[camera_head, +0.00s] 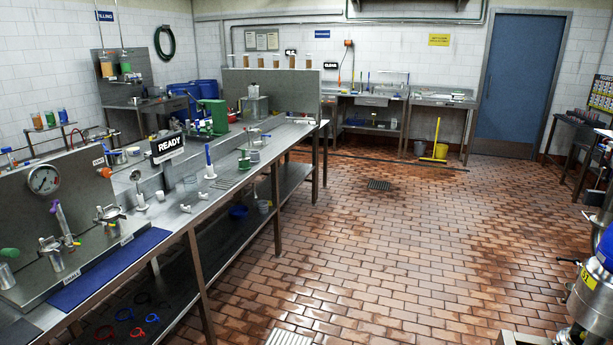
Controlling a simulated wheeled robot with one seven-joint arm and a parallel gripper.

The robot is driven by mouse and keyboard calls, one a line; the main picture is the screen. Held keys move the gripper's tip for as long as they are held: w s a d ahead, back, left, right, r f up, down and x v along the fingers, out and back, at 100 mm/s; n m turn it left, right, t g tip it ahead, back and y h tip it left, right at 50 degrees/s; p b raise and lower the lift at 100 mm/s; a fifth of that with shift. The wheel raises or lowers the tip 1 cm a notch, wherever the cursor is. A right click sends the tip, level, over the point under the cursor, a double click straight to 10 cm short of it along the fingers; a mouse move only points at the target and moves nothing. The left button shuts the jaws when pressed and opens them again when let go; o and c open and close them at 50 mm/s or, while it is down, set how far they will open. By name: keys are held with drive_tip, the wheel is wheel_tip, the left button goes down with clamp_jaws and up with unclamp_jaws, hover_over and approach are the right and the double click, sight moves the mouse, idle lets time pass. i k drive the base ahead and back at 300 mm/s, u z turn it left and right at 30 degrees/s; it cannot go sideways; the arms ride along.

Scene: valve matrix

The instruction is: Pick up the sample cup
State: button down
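Several small cups stand on and under the long steel bench (180,215). I cannot tell which of these is the sample cup; none has a readable label. My gripper is not in view.
A READY sign (167,148) and a blue-handled white valve (209,162) stand on the bench. A panel with a gauge (44,179) is at the left. A steel vessel (585,297) stands at the right edge. The tiled floor (390,255) between is mostly clear.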

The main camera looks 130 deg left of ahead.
sight(190, 180)
drive_tip(key=u, duration=4.7)
drive_tip(key=i, duration=0.95)
drive_tip(key=z, duration=0.45)
drive_tip(key=i, duration=1.65)
drive_tip(key=u, duration=0.9)
drive_tip(key=i, duration=1.5)
drive_tip(key=u, duration=0.8)
